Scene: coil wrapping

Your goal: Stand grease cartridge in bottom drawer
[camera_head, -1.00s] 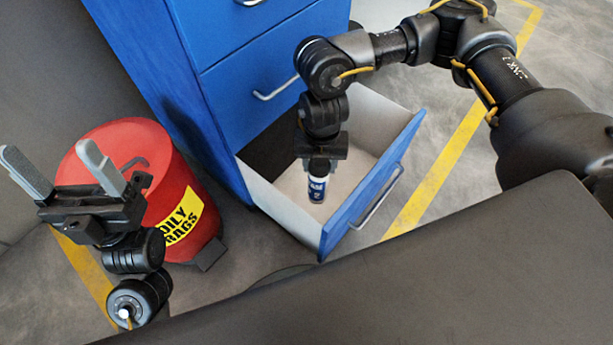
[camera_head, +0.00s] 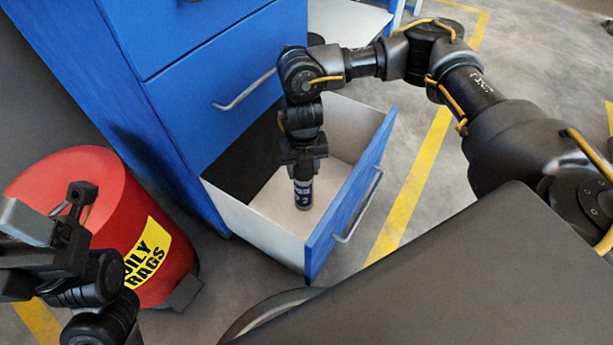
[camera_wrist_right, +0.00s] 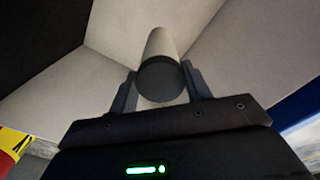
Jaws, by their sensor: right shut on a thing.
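In the right wrist view, the cartridge's round dark end (camera_wrist_right: 161,80) sits between the fingers (camera_wrist_right: 160,88), with the pale drawer floor and walls beyond. My left gripper (camera_head: 35,235) is at the left edge, partly cut off, away from the drawer.
The blue cabinet (camera_head: 165,110) stands behind the drawer, its upper drawers shut. A red oily rags bin (camera_head: 75,170) stands left of the drawer, behind my left gripper. The drawer's blue front (camera_head: 350,195) with its handle is on the right. Grey floor with yellow lines lies beyond.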

